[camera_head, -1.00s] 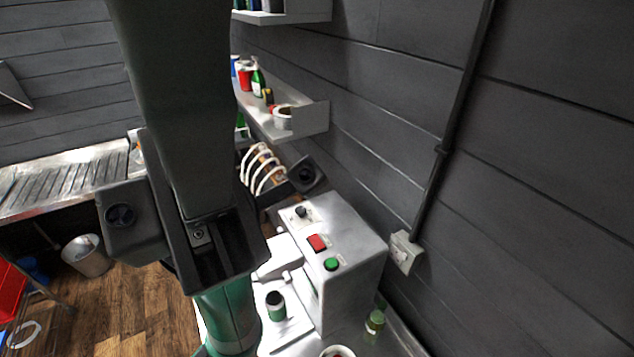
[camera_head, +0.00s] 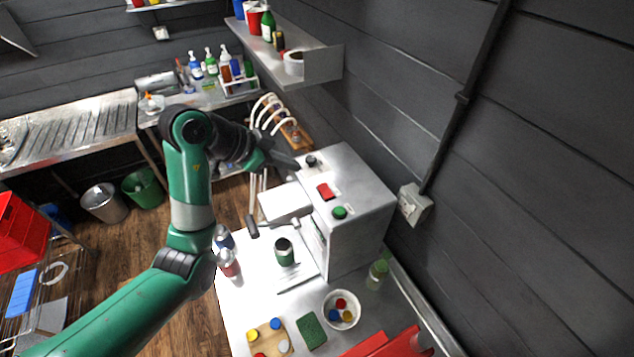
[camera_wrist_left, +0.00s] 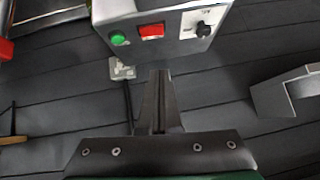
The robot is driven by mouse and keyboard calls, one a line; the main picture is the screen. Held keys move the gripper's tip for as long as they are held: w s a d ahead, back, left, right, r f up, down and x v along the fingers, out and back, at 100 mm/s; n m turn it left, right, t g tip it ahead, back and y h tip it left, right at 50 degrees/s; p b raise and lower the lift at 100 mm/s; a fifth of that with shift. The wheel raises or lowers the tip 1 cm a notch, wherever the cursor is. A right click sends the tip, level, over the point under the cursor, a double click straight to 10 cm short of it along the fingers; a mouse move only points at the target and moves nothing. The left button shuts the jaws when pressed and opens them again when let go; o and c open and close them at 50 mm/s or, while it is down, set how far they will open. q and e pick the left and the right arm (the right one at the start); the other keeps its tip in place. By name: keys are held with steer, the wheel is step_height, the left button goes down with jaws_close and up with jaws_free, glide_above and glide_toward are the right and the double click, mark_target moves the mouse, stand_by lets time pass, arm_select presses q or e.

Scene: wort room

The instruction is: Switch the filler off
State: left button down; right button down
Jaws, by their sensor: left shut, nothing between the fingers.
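The filler (camera_head: 352,225) is a pale metal box on the white counter. Its top carries a black knob (camera_head: 311,160), a red button (camera_head: 325,191) and a green button (camera_head: 339,212). My left gripper (camera_head: 292,164) is at the knob end of the box, close to the knob; I cannot tell whether it touches. In the left wrist view, the shut, empty fingers (camera_wrist_left: 160,76) point toward the panel with the green button (camera_wrist_left: 118,39), red button (camera_wrist_left: 151,31) and knob (camera_wrist_left: 204,29). The fingertips appear apart from the red button. My right gripper is out of view.
A shelf (camera_head: 310,67) with cups and bottles hangs behind the filler. A dark jar (camera_head: 284,252) stands before it. A white bowl (camera_head: 341,310) with coloured caps and a green sponge (camera_head: 311,331) lie nearer. A wall socket box (camera_head: 413,204) is to the right.

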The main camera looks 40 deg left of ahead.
arm_select(q)
steer(key=p, duration=0.1)
glide_toward(326, 185)
steer(key=w, duration=0.1)
steer(key=w+d, duration=0.1)
steer(key=w, duration=0.1)
steer(key=shift+w+d+r, duration=0.1)
steer(key=shift+w+d, duration=0.1)
steer(key=shift+w+a+f+p, duration=0.1)
steer(key=shift+w+f+p, duration=0.05)
steer(key=shift+f, duration=0.95)
steer(key=shift+w+a+f+p, duration=0.1)
steer(key=shift+a+f+p, duration=0.05)
steer(key=shift+f, duration=0.95)
